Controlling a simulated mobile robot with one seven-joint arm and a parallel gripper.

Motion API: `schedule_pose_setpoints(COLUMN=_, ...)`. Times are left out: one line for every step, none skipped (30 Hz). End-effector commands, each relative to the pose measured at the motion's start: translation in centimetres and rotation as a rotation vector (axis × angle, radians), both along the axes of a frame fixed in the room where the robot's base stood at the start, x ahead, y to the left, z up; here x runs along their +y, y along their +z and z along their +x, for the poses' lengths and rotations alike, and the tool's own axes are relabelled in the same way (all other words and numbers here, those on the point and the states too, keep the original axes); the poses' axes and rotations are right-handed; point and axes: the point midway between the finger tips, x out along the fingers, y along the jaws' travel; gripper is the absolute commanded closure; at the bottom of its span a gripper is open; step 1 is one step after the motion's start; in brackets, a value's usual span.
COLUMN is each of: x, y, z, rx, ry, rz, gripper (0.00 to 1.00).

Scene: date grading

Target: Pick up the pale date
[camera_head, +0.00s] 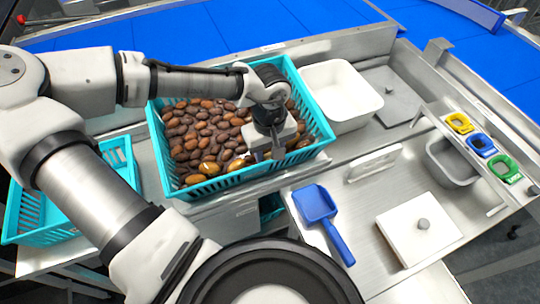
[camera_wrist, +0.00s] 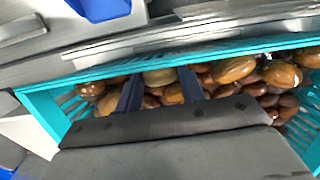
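The pale date (camera_wrist: 160,77), a dull olive-yellow one, lies among brown dates near the wall of the teal crate (camera_wrist: 85,75) in the wrist view. My gripper (camera_wrist: 160,85) is open, with one dark finger on each side of the pale date and gaps visible between. I cannot tell how deep the fingertips reach. In the head view my gripper (camera_head: 267,154) points down into the crate (camera_head: 160,150) at its near right part, and I cannot make out the pale date beside it.
Many brown dates (camera_head: 200,130) fill the crate, packed close around the fingers. A white bin (camera_head: 340,90) stands right of the crate. A blue scoop (camera_head: 318,205) lies on the steel bench. Another teal crate (camera_head: 50,215) is at left; blue belts (camera_head: 200,30) run behind.

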Motion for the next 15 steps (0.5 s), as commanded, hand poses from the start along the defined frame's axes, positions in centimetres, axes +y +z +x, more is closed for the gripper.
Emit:
schedule_pose_setpoints(x=0.00, y=0.00, z=0.00, rx=0.000, ry=0.000, rz=0.000, gripper=0.70)
schedule_pose_setpoints(x=0.01, y=0.00, z=0.00, rx=0.000, ry=0.000, rz=0.000, gripper=0.70)
schedule_pose_setpoints(x=0.00, y=0.01, z=0.00, rx=0.000, ry=0.000, rz=0.000, gripper=0.70)
schedule_pose_setpoints(x=0.00, y=0.01, z=-0.01, rx=0.000, ry=0.000, rz=0.000, gripper=0.70)
schedule_pose_setpoints(x=0.00, y=0.01, z=-0.01, rx=0.000, ry=0.000, rz=0.000, gripper=0.70)
schedule_pose_setpoints(x=0.00, y=0.01, z=-0.01, rx=0.000, ry=0.000, rz=0.000, gripper=0.70)
schedule_pose_setpoints(x=0.00, y=0.01, z=-0.01, rx=0.000, ry=0.000, rz=0.000, gripper=0.70)
schedule_pose_setpoints(x=0.00, y=0.01, z=-0.01, rx=0.000, ry=0.000, rz=0.000, gripper=0.70)
schedule_pose_setpoints(x=0.00, y=0.04, z=-0.01, rx=0.000, ry=0.000, rz=0.000, gripper=0.70)
schedule_pose_setpoints(x=0.00, y=0.08, z=-0.01, rx=0.000, ry=0.000, rz=0.000, gripper=0.70)
schedule_pose_setpoints(x=0.00, y=0.14, z=0.00, rx=0.000, ry=0.000, rz=0.000, gripper=0.70)
schedule_pose_setpoints(x=0.01, y=0.28, z=0.00, rx=0.000, ry=0.001, rz=0.000, gripper=0.70)
schedule_pose_setpoints(x=0.01, y=0.43, z=0.01, rx=0.000, ry=0.001, rz=0.000, gripper=0.70)
schedule_pose_setpoints(x=0.00, y=0.62, z=0.02, rx=0.000, ry=0.001, rz=0.000, gripper=0.70)
schedule_pose_setpoints(x=-0.01, y=0.94, z=0.04, rx=0.000, ry=0.002, rz=-0.001, gripper=0.70)
